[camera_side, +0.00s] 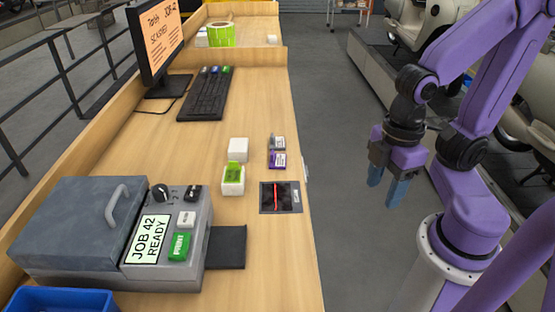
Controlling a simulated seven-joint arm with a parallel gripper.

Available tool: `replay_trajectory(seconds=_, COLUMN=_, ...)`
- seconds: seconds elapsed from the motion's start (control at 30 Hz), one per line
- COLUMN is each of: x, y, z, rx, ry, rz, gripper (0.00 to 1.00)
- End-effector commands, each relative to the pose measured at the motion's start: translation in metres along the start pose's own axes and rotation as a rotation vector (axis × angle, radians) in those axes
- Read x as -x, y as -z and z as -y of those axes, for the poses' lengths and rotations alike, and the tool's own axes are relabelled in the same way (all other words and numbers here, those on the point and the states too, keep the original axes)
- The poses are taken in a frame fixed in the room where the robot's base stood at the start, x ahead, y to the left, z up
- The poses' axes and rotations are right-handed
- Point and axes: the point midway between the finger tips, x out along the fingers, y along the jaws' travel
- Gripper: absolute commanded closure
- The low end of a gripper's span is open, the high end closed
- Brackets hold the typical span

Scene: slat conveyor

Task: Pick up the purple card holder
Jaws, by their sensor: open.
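The small purple card holder (277,160) stands on the wooden desk (262,95) near its right edge, with a white label on its front. A similar grey holder (277,142) stands directly behind it. My gripper (386,190) is open and empty, with blue fingertips pointing down. It hangs to the right of the desk, past its edge, over the grey floor and apart from the card holder.
A dark pad with a red pen-like item (275,197) lies in front of the holder. A white-green box (233,180) and a white block (238,150) stand to its left. A printer-like machine (85,225), keyboard (206,95) and monitor (160,40) occupy the left side.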

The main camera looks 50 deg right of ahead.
Motion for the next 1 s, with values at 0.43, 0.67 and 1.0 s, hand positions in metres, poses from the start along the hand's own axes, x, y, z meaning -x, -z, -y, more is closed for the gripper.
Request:
replay_trajectory(seconds=0.43, x=0.0, y=0.0, z=0.0, rx=-0.002, ry=0.0, rz=0.0, gripper=0.23)
replay_trajectory(seconds=0.67, x=0.009, y=0.022, z=-0.019, rx=-0.175, ry=-0.003, rz=0.001, gripper=0.23)
replay_trajectory(seconds=1.0, x=0.036, y=0.079, z=-0.09, rx=-0.75, ry=-0.011, rz=0.009, gripper=0.23)
